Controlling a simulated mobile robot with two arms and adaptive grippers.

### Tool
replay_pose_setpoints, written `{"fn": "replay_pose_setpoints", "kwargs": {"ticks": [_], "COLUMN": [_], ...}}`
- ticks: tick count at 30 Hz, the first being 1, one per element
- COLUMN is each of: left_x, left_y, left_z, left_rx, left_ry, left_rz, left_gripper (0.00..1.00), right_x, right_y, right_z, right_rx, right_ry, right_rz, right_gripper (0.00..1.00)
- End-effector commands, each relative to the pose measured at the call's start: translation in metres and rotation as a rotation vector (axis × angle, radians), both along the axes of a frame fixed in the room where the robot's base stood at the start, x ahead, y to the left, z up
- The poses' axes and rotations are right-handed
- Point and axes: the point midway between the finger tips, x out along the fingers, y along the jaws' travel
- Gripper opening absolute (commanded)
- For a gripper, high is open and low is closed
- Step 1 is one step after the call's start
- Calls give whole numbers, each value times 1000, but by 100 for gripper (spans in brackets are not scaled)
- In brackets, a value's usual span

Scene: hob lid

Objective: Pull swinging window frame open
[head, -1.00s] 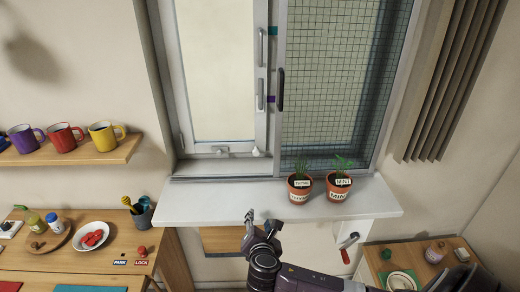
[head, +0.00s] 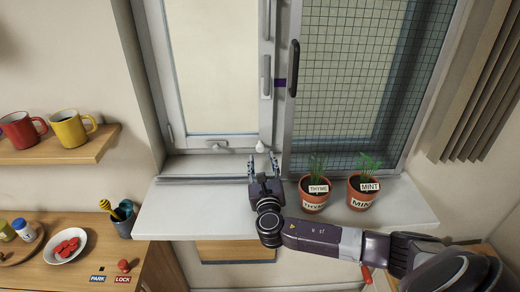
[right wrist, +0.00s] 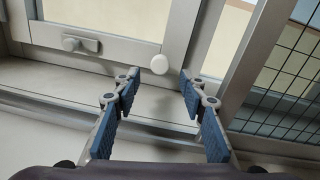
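The pale window frame (head: 222,143) on the left of the window appears shut, with a grey upright handle (head: 266,76) on its right stile. A small white knob (head: 260,147) shows at its lower right corner; it also shows in the right wrist view (right wrist: 159,64). A stay latch (head: 216,147) sits on the bottom rail, seen too in the right wrist view (right wrist: 80,43). My right gripper (head: 262,166) is open and empty over the sill, fingers pointing at the window. The knob shows just beyond and between the fingertips (right wrist: 160,85), apparently not touched. My left gripper is out of view.
A mesh screen (head: 350,90) with a black handle (head: 294,68) covers the right side. Potted thyme (head: 314,195) and mint (head: 362,192) stand on the sill (head: 190,215), close right of my gripper. The sill's left part is clear.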

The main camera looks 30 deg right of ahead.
Motion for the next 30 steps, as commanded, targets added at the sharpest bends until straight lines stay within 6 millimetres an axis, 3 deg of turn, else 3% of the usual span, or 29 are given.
{"fn": "replay_pose_setpoints", "kwargs": {"ticks": [10,16,24,30], "left_x": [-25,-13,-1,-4], "left_y": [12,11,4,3], "left_z": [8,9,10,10], "left_rx": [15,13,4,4], "left_ry": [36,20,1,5], "left_rz": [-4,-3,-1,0], "left_gripper": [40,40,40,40], "right_x": [45,57,58,57], "right_y": [-24,-30,-31,-31], "right_z": [1,1,0,0], "right_rx": [3,4,6,6], "right_ry": [-1,0,0,0], "right_rz": [-1,0,0,0], "right_gripper": [39,39,39,19]}}
